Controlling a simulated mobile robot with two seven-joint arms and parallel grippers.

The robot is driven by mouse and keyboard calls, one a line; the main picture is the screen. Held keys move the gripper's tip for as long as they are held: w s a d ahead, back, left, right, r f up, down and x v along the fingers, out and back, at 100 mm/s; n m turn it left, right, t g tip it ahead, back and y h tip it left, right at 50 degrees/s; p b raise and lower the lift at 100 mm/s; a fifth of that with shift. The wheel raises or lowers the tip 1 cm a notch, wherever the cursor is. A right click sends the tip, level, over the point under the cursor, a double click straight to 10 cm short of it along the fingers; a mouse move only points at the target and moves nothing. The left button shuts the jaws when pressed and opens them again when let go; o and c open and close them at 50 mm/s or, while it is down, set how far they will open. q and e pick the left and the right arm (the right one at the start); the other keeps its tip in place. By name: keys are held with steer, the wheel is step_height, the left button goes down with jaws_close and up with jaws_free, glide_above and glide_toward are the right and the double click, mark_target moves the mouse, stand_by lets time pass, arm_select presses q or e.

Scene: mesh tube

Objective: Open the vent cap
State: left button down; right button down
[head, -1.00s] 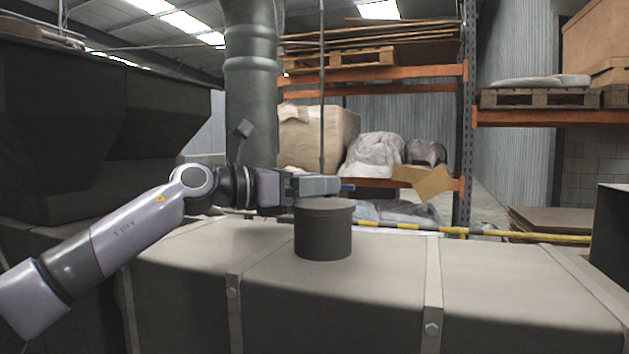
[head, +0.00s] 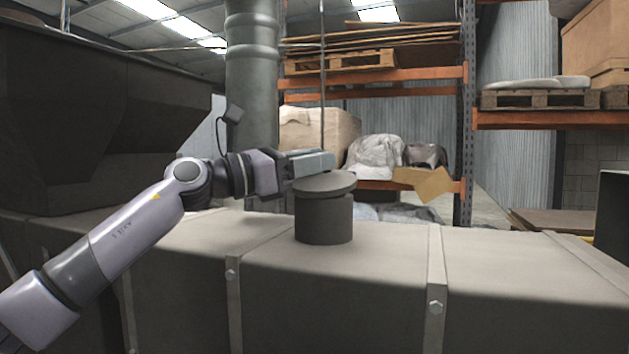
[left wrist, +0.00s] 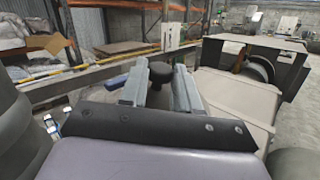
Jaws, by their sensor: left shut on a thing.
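The vent cap (head: 325,186) is a flat grey disc on top of a short dark cylindrical tube (head: 324,222) that stands on the long duct. In the head view the cap sits tilted, its right side raised off the tube's top. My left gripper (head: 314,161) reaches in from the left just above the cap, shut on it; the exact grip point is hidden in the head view. In the left wrist view the two fingers (left wrist: 158,88) flank a dark round knob (left wrist: 160,71). My right gripper is in neither view.
The long grey duct (head: 335,275) with bolted bands runs across the foreground. A dark hopper-like box (head: 60,130) stands at the left, and a large vertical pipe (head: 252,90) rises behind my arm. Shelves with pallets and sacks (head: 375,155) are farther back.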

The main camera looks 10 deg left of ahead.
arm_select(q)
steer(key=shift+s+a+r+m+h+b, duration=0.1)
steer(key=shift+s+m+h+b, duration=0.3)
steer(key=shift+m+h+b, duration=0.25)
steer(key=shift+s+r+m+h+b, duration=0.15)
steer(key=shift+m+h+b, duration=0.1)
steer(key=shift+m+b, duration=0.15)
steer(key=shift+s+a+r+m+h+b, duration=0.15)
steer(key=shift+s+r+m+h+b, duration=0.45)
steer(key=shift+m+h+b, duration=0.35)
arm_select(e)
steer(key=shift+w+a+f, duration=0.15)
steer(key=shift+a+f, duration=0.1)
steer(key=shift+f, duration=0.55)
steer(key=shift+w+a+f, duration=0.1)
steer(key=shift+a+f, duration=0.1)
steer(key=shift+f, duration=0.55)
